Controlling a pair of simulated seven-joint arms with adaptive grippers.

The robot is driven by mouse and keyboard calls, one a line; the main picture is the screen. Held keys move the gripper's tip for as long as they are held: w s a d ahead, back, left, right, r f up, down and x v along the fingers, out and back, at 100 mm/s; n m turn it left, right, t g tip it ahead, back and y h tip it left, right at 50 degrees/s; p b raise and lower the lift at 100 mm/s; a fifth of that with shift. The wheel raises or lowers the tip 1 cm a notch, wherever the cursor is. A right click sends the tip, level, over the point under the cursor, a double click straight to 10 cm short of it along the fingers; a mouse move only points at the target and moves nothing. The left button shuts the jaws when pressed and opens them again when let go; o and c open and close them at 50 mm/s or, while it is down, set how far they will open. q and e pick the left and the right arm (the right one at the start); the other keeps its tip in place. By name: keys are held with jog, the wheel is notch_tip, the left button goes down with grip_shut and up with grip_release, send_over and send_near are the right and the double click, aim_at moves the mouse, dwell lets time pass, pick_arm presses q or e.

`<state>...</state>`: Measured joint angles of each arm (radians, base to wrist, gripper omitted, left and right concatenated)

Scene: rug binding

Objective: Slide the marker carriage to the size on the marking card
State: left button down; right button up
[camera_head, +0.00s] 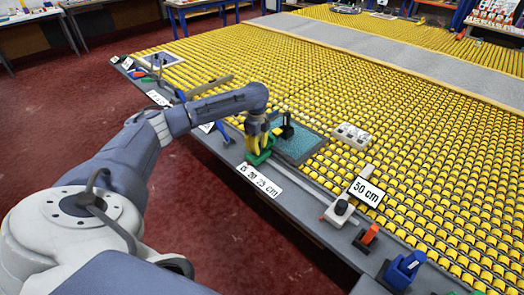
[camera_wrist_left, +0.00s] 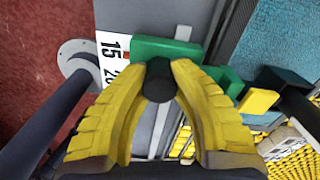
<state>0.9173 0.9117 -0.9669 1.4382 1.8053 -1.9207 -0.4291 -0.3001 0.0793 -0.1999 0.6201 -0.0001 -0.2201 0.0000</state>
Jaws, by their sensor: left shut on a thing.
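The green marker carriage (camera_head: 262,158) sits on the grey rail (camera_head: 301,184) along the table's front edge. A dark round knob (camera_wrist_left: 158,82) stands on it. My left gripper (camera_head: 257,143) is shut on this knob, with its yellow fingers (camera_wrist_left: 158,68) on both sides. In the left wrist view the green carriage (camera_wrist_left: 166,50) lies beside the "15" of the white scale label (camera_wrist_left: 114,62). The scale label (camera_head: 259,181) reads up to 25 cm in the head view. The marking card (camera_head: 366,192) reads "50 cm". My right gripper is out of view.
A white block with a black knob (camera_head: 340,210) stands at the rail's right end, near the card. An orange-red tool (camera_head: 368,234) and a blue tool (camera_head: 404,268) lie further right. A teal rug piece (camera_head: 305,146) lies behind the carriage, and a white block (camera_head: 350,136) beyond it.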

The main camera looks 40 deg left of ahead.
pick_arm(q)
jog(key=shift+w+r, duration=0.1)
jog(key=c, duration=1)
grip_release()
notch_tip(320, 180, up, 12)
dwell(0.3)
